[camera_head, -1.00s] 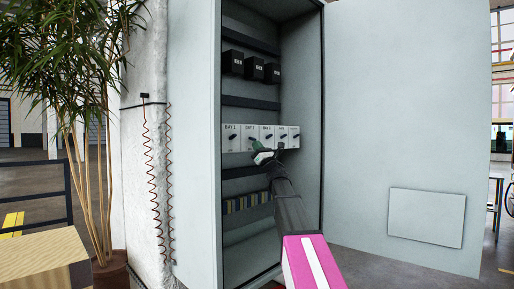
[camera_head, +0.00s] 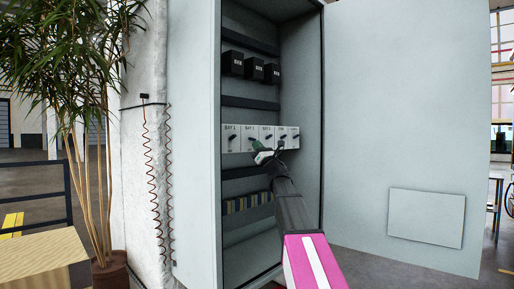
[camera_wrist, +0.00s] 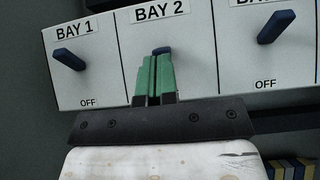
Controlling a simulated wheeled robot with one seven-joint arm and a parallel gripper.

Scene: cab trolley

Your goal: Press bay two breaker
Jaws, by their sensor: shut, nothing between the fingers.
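The bay two breaker (camera_wrist: 183,60) is a white box labelled BAY 2 in the wrist view, with a dark blue lever (camera_wrist: 161,50) whose top shows just above my fingertips. My gripper (camera_wrist: 154,60) is shut and empty, its green fingers side by side in front of the lever's lower part. I cannot tell whether they touch it. The fingers hide any word under the lever. In the head view, the breaker (camera_head: 251,131) sits in the row inside the open cabinet, with my gripper (camera_head: 256,146) at its lower front.
The BAY 1 breaker (camera_wrist: 88,65) on the left and another breaker (camera_wrist: 266,50) on the right read OFF. Black boxes (camera_head: 254,68) sit above the row. The open cabinet door (camera_head: 405,110) stands to the right; a potted plant (camera_head: 75,50) stands left.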

